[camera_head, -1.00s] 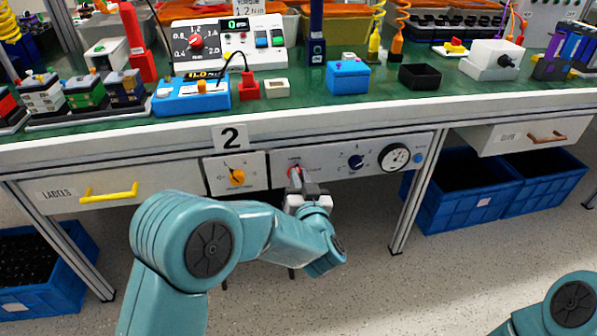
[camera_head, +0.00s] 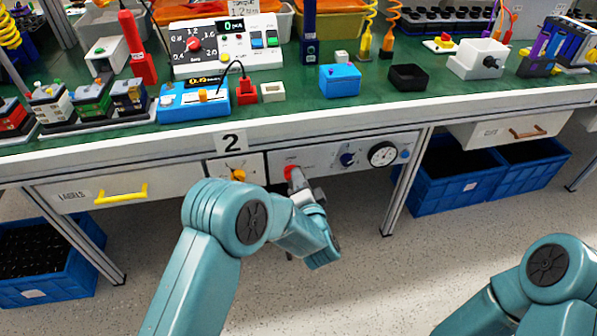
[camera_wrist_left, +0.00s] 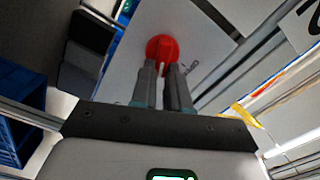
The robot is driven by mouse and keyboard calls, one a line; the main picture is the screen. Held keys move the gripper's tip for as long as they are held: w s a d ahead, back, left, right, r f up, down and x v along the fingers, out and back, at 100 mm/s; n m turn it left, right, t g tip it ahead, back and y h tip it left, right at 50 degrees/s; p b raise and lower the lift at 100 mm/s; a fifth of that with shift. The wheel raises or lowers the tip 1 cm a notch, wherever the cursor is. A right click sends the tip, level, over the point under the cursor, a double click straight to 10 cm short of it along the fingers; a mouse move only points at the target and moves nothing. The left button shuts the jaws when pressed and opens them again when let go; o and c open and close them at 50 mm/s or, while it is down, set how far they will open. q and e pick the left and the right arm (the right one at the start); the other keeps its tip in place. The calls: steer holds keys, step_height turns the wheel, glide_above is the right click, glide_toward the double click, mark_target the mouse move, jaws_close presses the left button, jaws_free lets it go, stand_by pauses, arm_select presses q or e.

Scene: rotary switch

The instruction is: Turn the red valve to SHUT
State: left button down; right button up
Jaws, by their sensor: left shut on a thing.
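The red valve (camera_head: 289,171) is a small round knob on the grey panel under the front edge of the bench. It is partly hidden by my left gripper (camera_head: 292,177) in the head view. In the left wrist view the red valve (camera_wrist_left: 161,44) shows as a red disc with a raised grip. The fingers of my left gripper (camera_wrist_left: 163,68) reach up to it, close together, and are shut on its grip. The markings around the valve are too small to read. My right gripper is out of view; only part of my right arm shows at lower right.
A yellow knob (camera_head: 238,174) sits left of the valve; a dark blue knob (camera_head: 347,159) and a round gauge (camera_head: 383,154) sit right. A drawer with a yellow handle (camera_head: 121,194) is at left. Blue crates (camera_head: 455,195) stand under the bench. The floor in front is clear.

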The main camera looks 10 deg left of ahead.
arm_select(q)
steer(key=shift+d+f+m+p, duration=0.15)
steer(key=shift+m+p, duration=0.35)
steer(key=shift+m, duration=0.65)
steer(key=shift+a+f+m+p, duration=0.15)
steer(key=shift+m+p, duration=0.35)
steer(key=shift+m, duration=0.65)
steer(key=shift+f, duration=0.1)
steer(key=c, duration=1.1)
jaws_free()
steer(key=shift+d, duration=0.1)
